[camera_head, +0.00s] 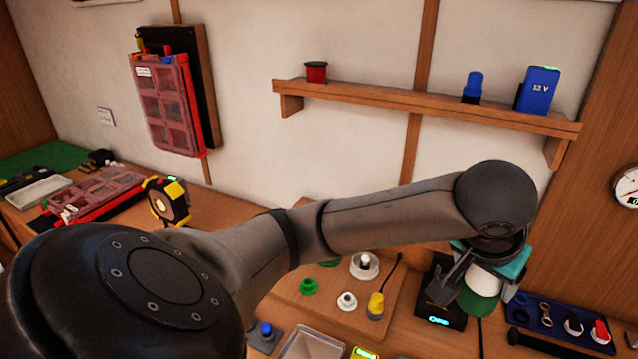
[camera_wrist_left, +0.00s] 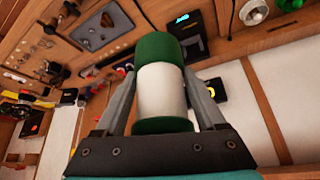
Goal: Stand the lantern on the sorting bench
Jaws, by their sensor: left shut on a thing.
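The lantern, a cylinder with a white middle and green ends, is in my left gripper (camera_head: 468,291). In the head view the lantern (camera_head: 484,279) hangs below my wrist at the right, in front of a black device with a lit display. The left wrist view shows the lantern (camera_wrist_left: 162,92) between the two grey fingers of my left gripper (camera_wrist_left: 162,100), which is shut on it. Its gap to the surface below cannot be told. The wooden bench (camera_head: 408,337) lies below and behind it, partly hidden by my left arm. My right gripper is not in view.
The black display device (camera_head: 435,300) is close to the lantern. A blue tray (camera_head: 590,338) holds small parts at the right. A wooden board (camera_head: 292,291) carries green, white and yellow fittings. A wall shelf (camera_head: 420,100) runs above.

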